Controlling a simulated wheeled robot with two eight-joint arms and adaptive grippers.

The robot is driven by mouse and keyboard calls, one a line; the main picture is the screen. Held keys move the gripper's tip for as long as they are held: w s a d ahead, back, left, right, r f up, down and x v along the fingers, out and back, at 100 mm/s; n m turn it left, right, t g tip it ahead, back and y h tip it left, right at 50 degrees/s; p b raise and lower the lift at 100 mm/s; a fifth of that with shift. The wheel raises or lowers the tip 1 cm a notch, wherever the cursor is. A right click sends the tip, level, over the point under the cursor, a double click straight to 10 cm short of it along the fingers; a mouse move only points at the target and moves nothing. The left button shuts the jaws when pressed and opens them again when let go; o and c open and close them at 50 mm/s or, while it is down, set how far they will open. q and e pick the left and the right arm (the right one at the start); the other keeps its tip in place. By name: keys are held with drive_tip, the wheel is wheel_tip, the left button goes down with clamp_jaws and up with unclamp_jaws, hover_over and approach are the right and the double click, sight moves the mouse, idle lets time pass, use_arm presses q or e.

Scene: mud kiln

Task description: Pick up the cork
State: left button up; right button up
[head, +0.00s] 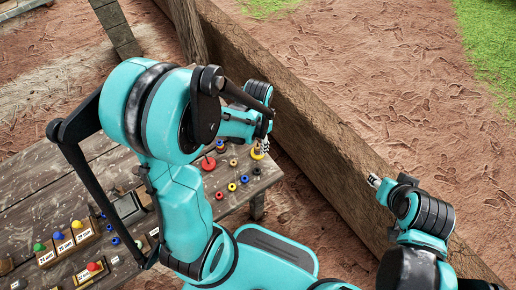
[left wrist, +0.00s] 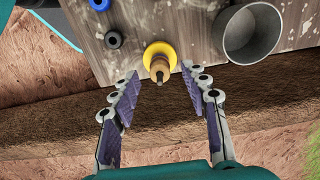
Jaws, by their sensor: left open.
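A tan, cork-like piece with a small dark tip (left wrist: 159,67) stands in a yellow ring (left wrist: 160,48) near the table's edge in the left wrist view. I cannot tell whether the tan piece and ring are one object. The yellow ring also shows in the head view (head: 257,154), partly behind my left gripper (head: 265,143). In the left wrist view my left gripper (left wrist: 160,84) is open and empty, its fingers on either side just short of the piece. My right gripper (head: 374,181) is off to the right, away from the table; its fingers are too small to judge.
A grey metal cup (left wrist: 251,35) stands close to the right finger. A black ring (left wrist: 114,40) and a blue one lie to the left. The wooden table (head: 52,180) holds a red disc (head: 208,163), several small rings and labelled blocks. A thick beam (head: 310,120) runs behind.

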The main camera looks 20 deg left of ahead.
use_arm(q)
drive_tip(key=shift+f, duration=0.45)
drive_tip(key=shift+r, duration=0.1)
drive_tip(key=c, duration=0.8)
drive_tip(key=shift+r+p, duration=0.35)
drive_tip(key=shift+r, duration=0.2)
drive_tip(key=r+p, duration=0.1)
drive_tip(key=r, duration=0.1)
drive_tip(key=r+p, duration=0.1)
drive_tip(key=shift+s+d+r, duration=0.15)
drive_tip(key=shift+d+r, duration=0.25)
drive_tip(key=s+d+r+p, duration=0.1)
drive_tip(key=d+r, duration=0.1)
drive_tip(key=d, duration=0.1)
drive_tip(key=s+d+r+p, duration=0.1)
drive_tip(key=d+r, duration=0.1)
drive_tip(key=d, duration=0.2)
drive_tip(key=s+d+r+p, duration=0.1)
drive_tip(key=d+r, duration=0.1)
drive_tip(key=d, duration=0.1)
drive_tip(key=shift+d, duration=0.15)
